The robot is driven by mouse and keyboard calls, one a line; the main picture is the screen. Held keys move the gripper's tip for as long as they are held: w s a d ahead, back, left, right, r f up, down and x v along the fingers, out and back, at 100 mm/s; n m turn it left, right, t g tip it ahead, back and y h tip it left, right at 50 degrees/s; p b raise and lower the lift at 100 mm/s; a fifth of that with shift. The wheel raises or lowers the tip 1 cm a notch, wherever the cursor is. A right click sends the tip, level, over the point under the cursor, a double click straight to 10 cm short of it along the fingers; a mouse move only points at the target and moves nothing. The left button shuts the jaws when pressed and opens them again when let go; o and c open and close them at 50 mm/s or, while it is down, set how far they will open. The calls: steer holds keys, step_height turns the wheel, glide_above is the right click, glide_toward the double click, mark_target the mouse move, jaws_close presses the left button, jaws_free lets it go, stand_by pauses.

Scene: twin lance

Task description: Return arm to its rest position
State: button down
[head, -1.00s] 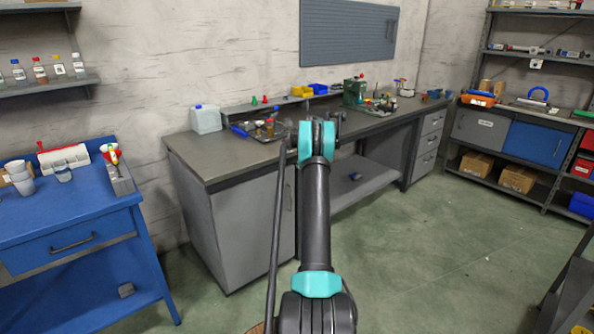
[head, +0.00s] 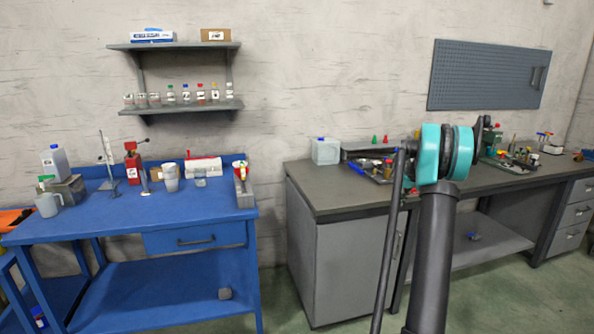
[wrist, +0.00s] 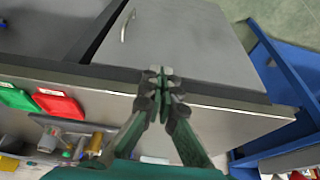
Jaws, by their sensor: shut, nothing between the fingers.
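My gripper (wrist: 162,92) shows in the wrist view, its two fingers together and empty. It is over the front edge of the grey workbench (wrist: 210,108), with the grey cabinet door (wrist: 180,40) beyond. In the head view my arm rises at the right, in front of the grey workbench (head: 325,200), and its elbow hides part of the bench top. The gripper itself is hard to make out in the head view.
A blue table (head: 120,220) with cups and bottles stands at the left. A tray of small items (head: 375,172) and a white canister (head: 326,151) are on the grey bench. Shelves (head: 180,108) hang above.

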steer(key=s+a+r+m, duration=0.1)
steer(key=s+a+r, duration=0.2)
steer(key=s+a, duration=1.65)
steer(key=s+a+f, duration=0.2)
steer(key=s+f, duration=0.1)
steer(key=s, duration=0.7)
steer(key=s+a+f+m, duration=0.1)
steer(key=s+f, duration=0.3)
steer(key=s, duration=0.6)
steer(key=s+a+f, duration=0.3)
steer(key=s, duration=0.8)
steer(key=shift+a+f+h, duration=0.15)
steer(key=shift+a+h, duration=0.25)
